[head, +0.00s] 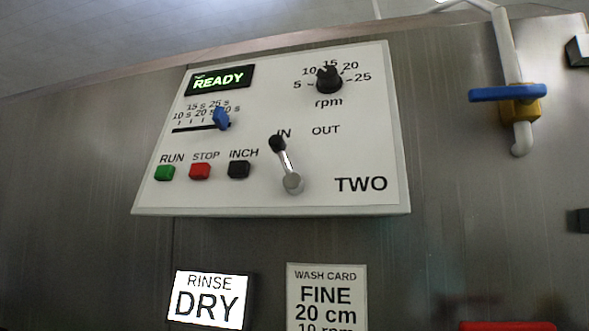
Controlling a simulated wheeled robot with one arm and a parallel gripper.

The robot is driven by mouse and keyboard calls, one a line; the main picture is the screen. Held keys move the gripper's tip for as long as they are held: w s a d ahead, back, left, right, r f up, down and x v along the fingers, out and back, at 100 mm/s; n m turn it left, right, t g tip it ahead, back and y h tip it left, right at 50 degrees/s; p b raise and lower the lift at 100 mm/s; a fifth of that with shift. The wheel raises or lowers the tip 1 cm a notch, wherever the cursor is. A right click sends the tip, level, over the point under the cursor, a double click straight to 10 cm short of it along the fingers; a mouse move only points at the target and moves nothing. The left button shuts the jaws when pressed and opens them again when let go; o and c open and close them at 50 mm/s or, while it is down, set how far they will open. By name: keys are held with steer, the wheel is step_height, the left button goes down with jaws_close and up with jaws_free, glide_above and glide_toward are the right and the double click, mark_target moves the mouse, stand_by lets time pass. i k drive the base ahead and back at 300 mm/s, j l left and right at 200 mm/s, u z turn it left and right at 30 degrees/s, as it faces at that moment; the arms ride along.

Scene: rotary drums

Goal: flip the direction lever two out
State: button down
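The direction lever (286,165) is on the white control panel marked TWO (361,184) in the head view. It has a black knob at its upper end and a silver pivot at its lower end. It tilts up and to the left, with its knob at the IN label, partly covering it. The OUT label (326,130) is to the right of the knob. My gripper is not in view.
The panel also bears a blue slider (221,118), an rpm dial (329,80), green, red and black buttons (200,171), and a READY display (219,80). A blue-handled valve (511,94) juts out at right. RINSE DRY (209,299) and wash card (327,297) signs are below.

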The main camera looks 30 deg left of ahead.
mark_target(293, 184)
steer(key=k+j, duration=0.2)
steer(key=j, duration=0.2)
steer(key=k+j, duration=0.2)
steer(key=j, duration=0.15)
steer(key=k+j, duration=0.15)
steer(key=j, duration=0.25)
steer(key=k+j, duration=0.2)
steer(key=j, duration=0.2)
